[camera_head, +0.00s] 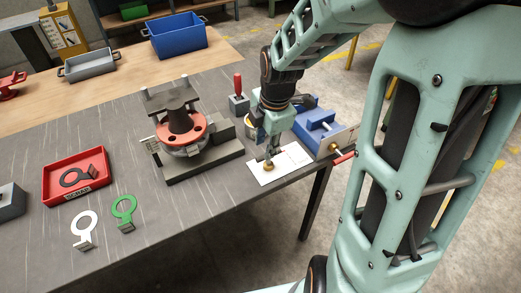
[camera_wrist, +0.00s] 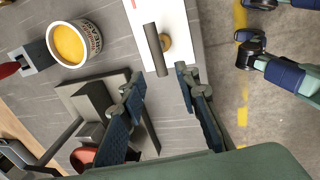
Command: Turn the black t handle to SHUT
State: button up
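The black T handle (camera_wrist: 155,50) is a dark round bar across a brass stem, on a white card; the wrist view shows it running nearly up and down the picture. In the head view its brass base (camera_head: 268,166) shows on the white card (camera_head: 291,160), below my gripper (camera_head: 267,150), which mostly hides the bar. In the wrist view my gripper (camera_wrist: 158,76) is open, its fingertips on either side of the bar's near end, with gaps visible. I cannot tell the height between them. No SHUT marking is readable.
The flanged spool (camera_head: 180,125) stands in a grey fixture left of the card. A yellow-filled can (camera_wrist: 70,45) and a red-handled tool (camera_head: 238,95) are close by. A blue vise (camera_head: 318,125) is to the right. The red tray (camera_head: 75,175) and tags lie left.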

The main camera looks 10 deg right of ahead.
aim_at(262, 156)
jog(key=f, duration=0.2)
jog(key=w+f, duration=0.1)
jog(key=f, duration=0.2)
jog(key=f+b, duration=0.1)
jog(key=f, duration=0.1)
jog(key=shift+w+a+f, duration=0.15)
jog(key=shift+w+a, duration=0.05)
jog(key=shift+a, duration=0.05)
grip_shut()
